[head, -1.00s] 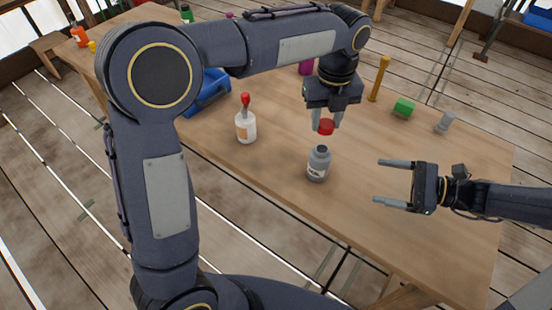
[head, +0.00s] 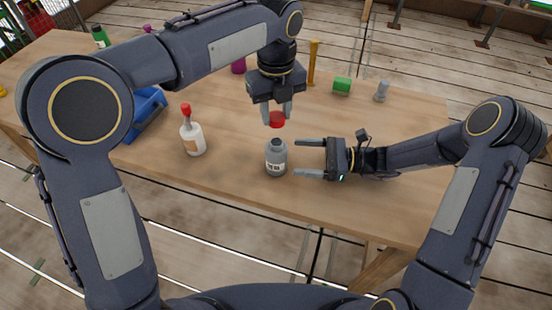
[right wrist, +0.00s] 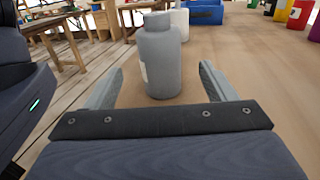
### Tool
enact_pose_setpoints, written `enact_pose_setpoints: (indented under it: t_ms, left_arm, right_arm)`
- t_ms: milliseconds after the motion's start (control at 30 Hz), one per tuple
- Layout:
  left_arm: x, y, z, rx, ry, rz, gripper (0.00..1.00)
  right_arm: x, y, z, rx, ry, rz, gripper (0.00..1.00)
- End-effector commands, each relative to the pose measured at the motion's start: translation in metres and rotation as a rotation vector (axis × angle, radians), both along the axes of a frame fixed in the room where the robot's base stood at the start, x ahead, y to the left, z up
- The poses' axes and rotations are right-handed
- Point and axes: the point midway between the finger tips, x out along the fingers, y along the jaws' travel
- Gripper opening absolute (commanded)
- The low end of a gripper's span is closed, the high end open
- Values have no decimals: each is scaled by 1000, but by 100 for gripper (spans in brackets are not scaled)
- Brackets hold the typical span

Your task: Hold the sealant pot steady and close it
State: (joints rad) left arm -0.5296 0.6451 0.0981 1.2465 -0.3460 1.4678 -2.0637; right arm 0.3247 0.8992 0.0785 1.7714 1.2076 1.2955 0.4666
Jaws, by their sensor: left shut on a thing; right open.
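The sealant pot (head: 276,160) is a grey bottle with a white label, upright on the table with its dark mouth uncovered. It also shows in the right wrist view (right wrist: 162,62), ahead and between the finger lines. My left gripper (head: 277,113) is shut on a red cap (head: 277,120) and holds it above the pot's mouth, apart from it. My right gripper (head: 308,159) is open, its fingers pointing left at the pot's right side. In the right wrist view my right gripper (right wrist: 160,90) has its fingers short of the pot or just at its sides; contact cannot be told.
A white bottle with a red top (head: 193,138) stands left of the pot. A blue bin (head: 148,115) is farther left. A yellow post (head: 313,63), a green block (head: 342,86) and a grey piece (head: 381,91) stand at the back. The table's front (head: 330,215) is clear.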

Motion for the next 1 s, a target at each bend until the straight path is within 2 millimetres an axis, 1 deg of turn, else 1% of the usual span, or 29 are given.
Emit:
enact_pose_setpoints:
  t_ms: [33,200,300,433,600,900,933,1000]
  left_arm:
    - [0,0,0,0,0,0,13]
    - [0,0,0,0,0,0,13]
    - [0,0,0,0,0,0,13]
    - [0,0,0,0,0,0,13]
    - [0,0,0,0,0,0,13]
    - [0,0,0,0,0,0,13]
    - [0,0,0,0,0,0,13]
    - [0,0,0,0,0,0,13]
  right_arm:
    - [0,11,0,1,1,5,77]
    - [2,45,0,1,1,5,77]
    - [3,62,0,1,1,5,77]
    - [5,78,0,1,0,3,77]
    - [7,88,0,-1,0,1,77]
    - [7,90,0,0,0,0,77]
    - [7,90,0,0,0,0,76]
    - [7,90,0,0,0,0,67]
